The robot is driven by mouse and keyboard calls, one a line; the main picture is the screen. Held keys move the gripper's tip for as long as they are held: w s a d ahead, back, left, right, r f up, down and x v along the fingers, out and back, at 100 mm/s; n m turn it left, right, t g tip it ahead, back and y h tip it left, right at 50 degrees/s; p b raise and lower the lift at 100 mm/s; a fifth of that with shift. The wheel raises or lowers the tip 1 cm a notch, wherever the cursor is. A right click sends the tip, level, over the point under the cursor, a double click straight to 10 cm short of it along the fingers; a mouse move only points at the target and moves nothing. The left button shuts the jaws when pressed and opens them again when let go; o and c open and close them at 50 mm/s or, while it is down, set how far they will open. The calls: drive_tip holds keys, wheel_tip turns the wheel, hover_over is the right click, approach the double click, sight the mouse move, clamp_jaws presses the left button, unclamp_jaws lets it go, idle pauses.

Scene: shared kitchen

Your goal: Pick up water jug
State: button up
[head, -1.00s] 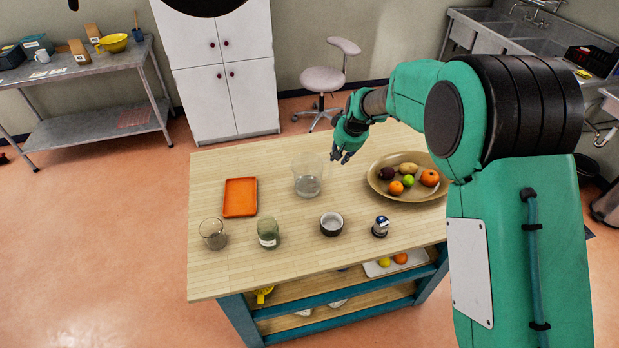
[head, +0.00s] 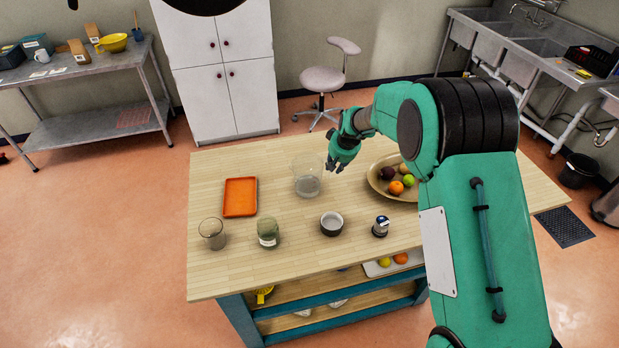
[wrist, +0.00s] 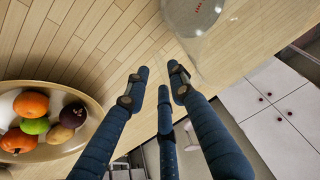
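The water jug (head: 307,180) is a clear glass vessel standing upright near the back middle of the wooden table. It also shows at the top of the wrist view (wrist: 196,28), partly cut off by the frame edge. My gripper (head: 336,168) is just right of the jug in the head view, above the table and pointing down. In the wrist view its fingers (wrist: 160,85) are spread apart with nothing between them. The jug is beyond the right fingertip there; I cannot tell the exact gap.
A wide fruit bowl (head: 385,191) is right of my gripper. An orange tray (head: 240,197) lies left of the jug. In front stand a glass (head: 212,233), a green jar (head: 268,232), a dark bowl (head: 331,224) and a small shaker (head: 380,227). The table's front left corner is clear.

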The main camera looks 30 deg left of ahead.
drive_tip(key=shift+f, duration=0.1)
drive_tip(key=shift+x, duration=2.5)
drive_tip(key=shift+s, duration=0.1)
